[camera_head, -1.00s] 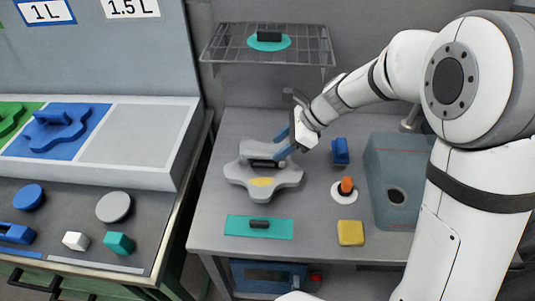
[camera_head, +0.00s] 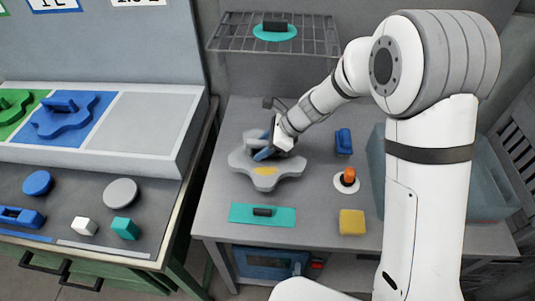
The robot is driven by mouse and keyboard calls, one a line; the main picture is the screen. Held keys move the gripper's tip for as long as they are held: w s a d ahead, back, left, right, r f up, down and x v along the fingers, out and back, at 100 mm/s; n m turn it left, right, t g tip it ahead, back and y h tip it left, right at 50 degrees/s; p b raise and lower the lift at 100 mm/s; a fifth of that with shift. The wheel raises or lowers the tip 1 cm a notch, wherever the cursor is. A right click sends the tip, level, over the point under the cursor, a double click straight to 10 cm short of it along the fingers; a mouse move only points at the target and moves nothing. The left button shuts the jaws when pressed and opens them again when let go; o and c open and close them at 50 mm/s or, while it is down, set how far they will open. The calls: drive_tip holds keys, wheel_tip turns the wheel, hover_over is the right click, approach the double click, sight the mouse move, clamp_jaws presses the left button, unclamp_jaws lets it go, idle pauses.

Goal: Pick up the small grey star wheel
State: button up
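The grey star wheel (camera_head: 286,166) lies flat on the grey table, with rounded lobes and a yellow patch on its front part. My gripper (camera_head: 267,144) is low over the back of the wheel, where its dark handle is. Its blue fingers appear apart, one towards the back and one towards the front of the handle. The handle itself is mostly hidden behind the near finger and the gripper body, so contact cannot be made out.
On the table (camera_head: 215,205) are a teal plate (camera_head: 285,215), a yellow block (camera_head: 352,222), a blue piece (camera_head: 343,141) and an orange-topped knob (camera_head: 348,176). A wire shelf (camera_head: 225,42) hangs above the back. A greyish bin (camera_head: 376,165) stands right, partly behind my arm.

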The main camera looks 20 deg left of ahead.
clamp_jaws()
drive_tip(key=shift+r, duration=0.15)
idle(0.4)
